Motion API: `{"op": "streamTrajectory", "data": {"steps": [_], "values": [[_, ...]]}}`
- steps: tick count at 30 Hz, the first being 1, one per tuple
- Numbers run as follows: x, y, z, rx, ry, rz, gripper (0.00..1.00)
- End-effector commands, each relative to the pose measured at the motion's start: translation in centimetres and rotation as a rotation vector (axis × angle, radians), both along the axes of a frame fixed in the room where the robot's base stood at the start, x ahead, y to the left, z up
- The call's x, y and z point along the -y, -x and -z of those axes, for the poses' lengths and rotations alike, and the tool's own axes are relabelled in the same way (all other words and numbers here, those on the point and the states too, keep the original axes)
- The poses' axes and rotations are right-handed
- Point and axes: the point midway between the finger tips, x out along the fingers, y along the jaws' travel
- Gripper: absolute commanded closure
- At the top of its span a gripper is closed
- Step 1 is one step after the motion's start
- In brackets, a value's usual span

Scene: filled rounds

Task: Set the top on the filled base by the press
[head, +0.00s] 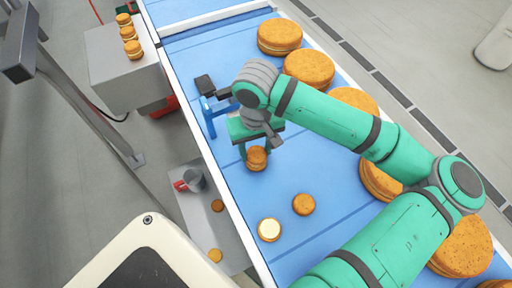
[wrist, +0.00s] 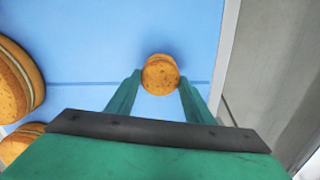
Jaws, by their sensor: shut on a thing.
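My gripper (head: 257,150) is over the blue belt in the head view, shut on a small brown round top (head: 256,160). In the wrist view the top (wrist: 160,74) sits between the two green fingertips of my gripper (wrist: 160,79). I cannot tell whether it touches the belt. A base with a pale cream face (head: 269,230) lies on the belt, below the held top in the head view. A plain small brown round (head: 304,204) lies to its right. A blue frame with a dark head (head: 210,108), perhaps the press, stands at the belt's left side, beyond my gripper.
Several large filled rounds (head: 308,68) line the belt's right side, partly behind my arm. A grey box (head: 122,70) at upper left bears small filled rounds (head: 130,34). A grey cup (head: 195,180) and loose rounds (head: 217,205) are on a grey surface left of the belt.

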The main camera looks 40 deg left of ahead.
Motion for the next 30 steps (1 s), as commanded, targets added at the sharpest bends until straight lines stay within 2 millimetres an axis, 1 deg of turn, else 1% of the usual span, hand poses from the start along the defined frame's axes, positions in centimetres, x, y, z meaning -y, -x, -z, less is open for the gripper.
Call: {"op": "streamTrajectory", "data": {"steps": [25, 26, 27, 28, 30], "values": [[-0.01, -0.03, 0.85, 0.001, -0.001, 0.001, 0.63], [0.0, -0.04, 0.84, 0.001, -0.001, 0.0, 0.46], [0.0, -0.04, 0.83, 0.001, -0.001, 0.0, 0.36], [0.0, -0.04, 0.83, 0.001, -0.001, 0.0, 0.31], [-0.01, -0.03, 0.83, 0.001, -0.001, 0.0, 0.31]]}}
